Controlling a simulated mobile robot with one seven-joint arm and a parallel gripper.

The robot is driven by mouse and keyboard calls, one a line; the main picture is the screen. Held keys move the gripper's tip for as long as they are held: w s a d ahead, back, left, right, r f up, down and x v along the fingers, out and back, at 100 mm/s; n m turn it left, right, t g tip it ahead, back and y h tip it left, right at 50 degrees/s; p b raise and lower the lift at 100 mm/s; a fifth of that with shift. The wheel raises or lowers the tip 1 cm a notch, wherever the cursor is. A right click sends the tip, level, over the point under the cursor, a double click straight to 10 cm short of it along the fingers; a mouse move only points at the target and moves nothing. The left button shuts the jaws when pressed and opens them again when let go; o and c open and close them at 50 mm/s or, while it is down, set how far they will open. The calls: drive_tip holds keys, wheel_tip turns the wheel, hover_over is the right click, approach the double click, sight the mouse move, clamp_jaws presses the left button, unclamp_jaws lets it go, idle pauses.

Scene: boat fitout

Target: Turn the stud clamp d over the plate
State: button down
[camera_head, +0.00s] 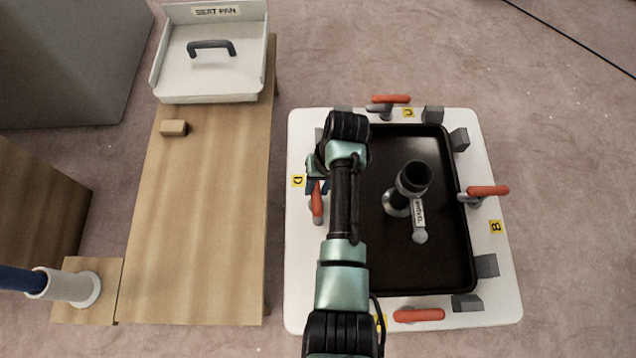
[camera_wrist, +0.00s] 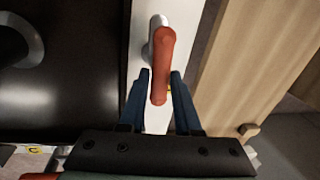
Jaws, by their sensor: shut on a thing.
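Stud clamp d (camera_head: 317,205) has a red handle and stands on the left side of the white frame, by the yellow D label (camera_head: 297,181). Its handle lies roughly along that side, beside the black plate (camera_head: 440,265). My gripper (camera_head: 319,186) is at this clamp, partly hidden by my arm. In the wrist view the blue fingers (camera_wrist: 161,82) are on both sides of the red handle (camera_wrist: 164,50), shut on it. The black plate also shows at the left of the wrist view (camera_wrist: 75,90).
Red-handled clamps stand at the top (camera_head: 390,100), right (camera_head: 487,191) and bottom (camera_head: 419,315) of the white frame (camera_head: 505,290). A dark upright tube (camera_head: 414,177) with a labelled lever stands on the plate. A wooden bench (camera_head: 205,220) with a seat pan (camera_head: 210,75) is left.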

drive_tip(key=n, duration=0.1)
drive_tip(key=n+p, duration=0.1)
drive_tip(key=n, duration=0.1)
drive_tip(key=shift+w+a+r+g+p, duration=0.1)
drive_tip(key=shift+a+r+g+p, duration=0.15)
drive_tip(key=shift+g+p, duration=0.1)
drive_tip(key=n, duration=0.3)
drive_tip(key=n+p, duration=0.1)
drive_tip(key=n, duration=0.1)
drive_tip(key=shift+a+f+n+g+h, duration=0.15)
drive_tip(key=shift+a+n+g+h, duration=0.05)
drive_tip(key=shift+n+g+h, duration=0.2)
drive_tip(key=n, duration=0.2)
drive_tip(key=n+p, duration=0.1)
drive_tip(key=n, duration=0.1)
drive_tip(key=shift+a+g+h, duration=0.15)
drive_tip(key=shift+g+h, duration=0.1)
drive_tip(key=shift+h, duration=0.05)
drive_tip(key=shift+s+a+n+h, duration=0.1)
drive_tip(key=shift+s+n+h, duration=0.1)
drive_tip(key=shift+n, duration=0.85)
drive_tip(key=shift+s+n+h, duration=0.1)
drive_tip(key=shift+n+h, duration=0.1)
drive_tip(key=shift+n, duration=0.85)
drive_tip(key=shift+f, duration=0.1)
drive_tip(key=c, duration=0.7)
unclamp_jaws()
drive_tip(key=shift+o, duration=0.2)
